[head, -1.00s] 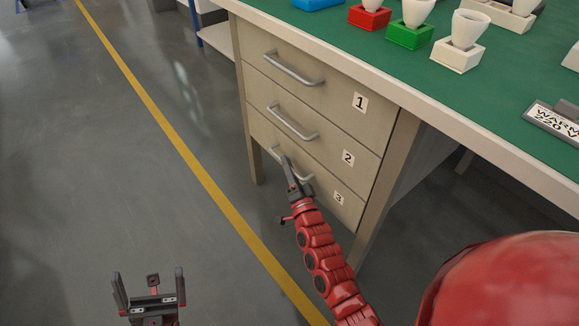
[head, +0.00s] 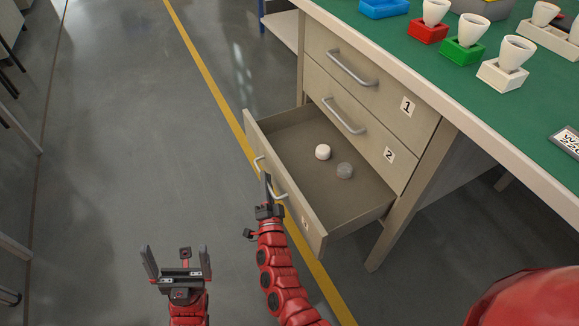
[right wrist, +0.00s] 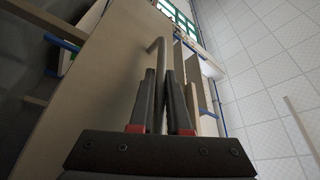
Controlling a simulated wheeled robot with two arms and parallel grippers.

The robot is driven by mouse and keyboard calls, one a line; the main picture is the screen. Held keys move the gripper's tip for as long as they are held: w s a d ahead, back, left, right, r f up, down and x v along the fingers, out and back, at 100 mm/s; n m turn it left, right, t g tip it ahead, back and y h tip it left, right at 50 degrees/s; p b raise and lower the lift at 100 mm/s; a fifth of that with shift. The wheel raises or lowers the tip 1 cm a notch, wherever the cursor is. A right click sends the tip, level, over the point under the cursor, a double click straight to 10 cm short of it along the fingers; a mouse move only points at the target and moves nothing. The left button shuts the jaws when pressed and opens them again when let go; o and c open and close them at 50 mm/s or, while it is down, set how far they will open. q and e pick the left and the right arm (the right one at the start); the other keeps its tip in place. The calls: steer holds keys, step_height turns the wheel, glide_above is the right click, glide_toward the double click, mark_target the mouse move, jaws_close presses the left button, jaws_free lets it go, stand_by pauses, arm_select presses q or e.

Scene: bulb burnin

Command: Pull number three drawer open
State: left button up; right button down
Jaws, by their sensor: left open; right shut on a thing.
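The number three drawer (head: 310,225) is the lowest in the bench and stands pulled well out in the head view. In the right wrist view the handle (right wrist: 158,48) runs between the closed fingers (right wrist: 162,100). The fingers hide part of the handle. My left gripper (head: 177,265) is open and empty over the floor, left of the drawer and apart from it.
Drawers one (head: 350,68) and two (head: 345,118) are shut above. The green bench top (head: 440,75) holds white cups in red, green and white bases, and a blue item (head: 384,8).

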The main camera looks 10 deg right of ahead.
steer(key=s+a, duration=0.3)
steer(key=a, duration=0.5)
steer(key=shift+a+p, duration=0.3)
steer(key=shift+p, duration=0.15)
steer(key=c, duration=0.9)
jaws_free()
